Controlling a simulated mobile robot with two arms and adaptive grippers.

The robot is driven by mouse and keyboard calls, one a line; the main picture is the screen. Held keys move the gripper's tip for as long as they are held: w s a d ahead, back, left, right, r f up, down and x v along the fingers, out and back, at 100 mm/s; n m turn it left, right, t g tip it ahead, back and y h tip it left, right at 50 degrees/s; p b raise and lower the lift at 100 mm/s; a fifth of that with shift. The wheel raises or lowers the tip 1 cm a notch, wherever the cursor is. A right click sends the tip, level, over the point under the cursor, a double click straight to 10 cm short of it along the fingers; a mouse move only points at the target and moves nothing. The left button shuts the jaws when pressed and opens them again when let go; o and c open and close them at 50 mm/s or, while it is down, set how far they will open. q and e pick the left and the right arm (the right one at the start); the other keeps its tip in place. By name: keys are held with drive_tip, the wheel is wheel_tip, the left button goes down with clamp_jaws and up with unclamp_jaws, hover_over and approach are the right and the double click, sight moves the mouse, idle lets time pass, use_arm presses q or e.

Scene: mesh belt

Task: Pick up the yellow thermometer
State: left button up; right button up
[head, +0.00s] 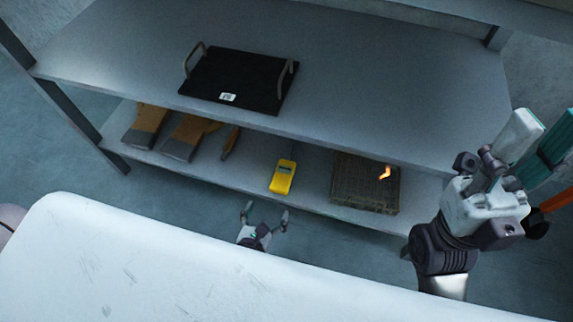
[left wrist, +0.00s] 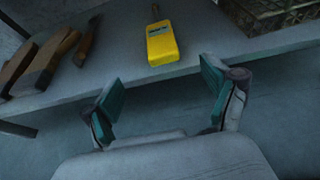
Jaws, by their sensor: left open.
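The yellow thermometer (head: 283,177) lies on the lower shelf near its front edge, with a small dark display. In the left wrist view the thermometer (left wrist: 161,46) lies ahead of the fingers, its thin probe pointing away. My left gripper (head: 265,212) is open and empty in front of the shelf, just short of the thermometer and apart from it. Its two teal-padded fingers (left wrist: 162,88) are spread to either side of the thermometer's line. My right gripper (head: 537,145) is raised at the right edge, partly cut off; its opening is unclear.
The upper shelf (head: 400,95) overhangs, carrying a black tray (head: 240,80) with handles.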

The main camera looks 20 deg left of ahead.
sight(280, 184)
use_arm(q)
drive_tip(key=b+x, duration=0.1)
drive_tip(key=x, duration=0.6)
drive_tip(key=shift+w, duration=0.2)
drive_tip(key=b+x, duration=0.1)
drive_tip(key=x, duration=0.4)
drive_tip(key=shift+d+f+b, duration=0.1)
drive_tip(key=shift+f+b, duration=0.05)
drive_tip(key=shift+b, duration=0.15)
drive_tip(key=c, duration=1.4)
